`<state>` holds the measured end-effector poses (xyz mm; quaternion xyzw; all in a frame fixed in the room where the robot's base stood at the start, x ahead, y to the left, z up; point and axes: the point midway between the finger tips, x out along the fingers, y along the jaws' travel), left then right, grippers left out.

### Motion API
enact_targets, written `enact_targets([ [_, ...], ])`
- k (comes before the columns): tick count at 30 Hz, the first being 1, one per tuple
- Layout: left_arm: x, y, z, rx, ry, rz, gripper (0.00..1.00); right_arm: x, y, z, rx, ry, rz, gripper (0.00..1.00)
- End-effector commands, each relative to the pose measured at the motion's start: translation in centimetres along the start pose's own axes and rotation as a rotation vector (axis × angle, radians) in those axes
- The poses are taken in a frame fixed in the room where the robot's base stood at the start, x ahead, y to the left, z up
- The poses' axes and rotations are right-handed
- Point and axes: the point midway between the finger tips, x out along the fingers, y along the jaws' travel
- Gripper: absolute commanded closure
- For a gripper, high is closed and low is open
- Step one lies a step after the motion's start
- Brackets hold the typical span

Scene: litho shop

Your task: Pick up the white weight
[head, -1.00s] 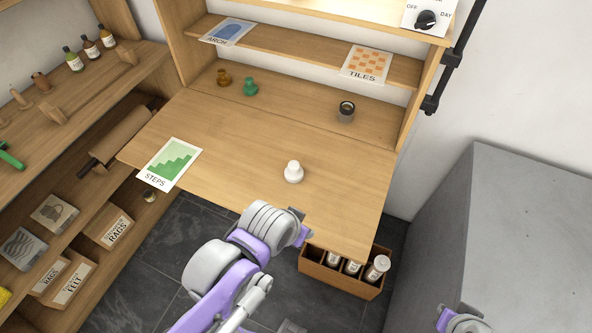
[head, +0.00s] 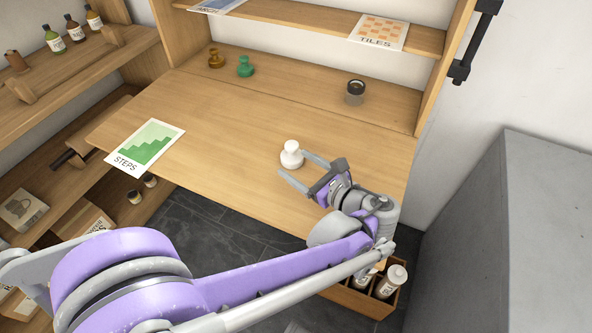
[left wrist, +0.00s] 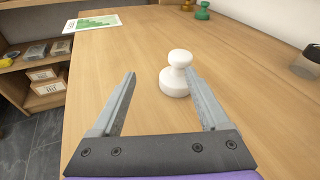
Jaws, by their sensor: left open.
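The white weight (head: 291,155) stands upright on the wooden desk top (head: 230,140). It has a round knob over a wider base. My left gripper (head: 292,164) is open and empty, just above the desk at the right of the weight, with its fingers pointing left. In the left wrist view the weight (left wrist: 176,76) is beyond the fingers, in line with the right finger, whose tip overlaps its edge. I cannot tell whether that finger touches it. The space between the fingers (left wrist: 160,82) is empty. My right gripper is not in view.
A green weight (head: 245,67), a brown weight (head: 216,58) and a dark-topped loupe-like cylinder (head: 355,93) stand at the desk's back. A STEPS card (head: 146,146) lies at the left edge. A wooden box of bottles (head: 370,296) is below the front edge. The desk's middle is clear.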

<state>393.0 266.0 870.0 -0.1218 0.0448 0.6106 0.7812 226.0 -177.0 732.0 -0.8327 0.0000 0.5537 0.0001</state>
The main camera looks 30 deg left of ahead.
Motion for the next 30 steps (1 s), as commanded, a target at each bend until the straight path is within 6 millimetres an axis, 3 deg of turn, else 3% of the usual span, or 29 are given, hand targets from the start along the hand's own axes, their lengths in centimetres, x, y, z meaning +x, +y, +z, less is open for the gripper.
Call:
enact_targets([
  [1, -0.2, -1.2, -1.2, 0.057, -0.060, -0.008, 0.21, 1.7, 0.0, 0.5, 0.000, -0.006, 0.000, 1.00],
  [3, -0.7, -2.2, -1.4, 0.121, -0.136, -0.012, 0.21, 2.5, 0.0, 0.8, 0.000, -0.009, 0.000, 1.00],
  [8, -0.9, -3.3, -1.1, 0.187, -0.219, -0.008, 0.21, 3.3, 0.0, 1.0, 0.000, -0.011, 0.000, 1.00],
  [15, 2.7, -3.3, 0.0, 0.190, -0.224, -0.005, 0.21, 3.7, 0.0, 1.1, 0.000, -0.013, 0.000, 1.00],
  [23, 4.9, -3.3, 0.4, 0.189, -0.222, -0.006, 0.21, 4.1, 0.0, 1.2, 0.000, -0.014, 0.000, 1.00],
  [30, 8.3, -3.1, 1.1, 0.188, -0.222, -0.007, 0.21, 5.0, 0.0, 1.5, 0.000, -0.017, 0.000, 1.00],
])
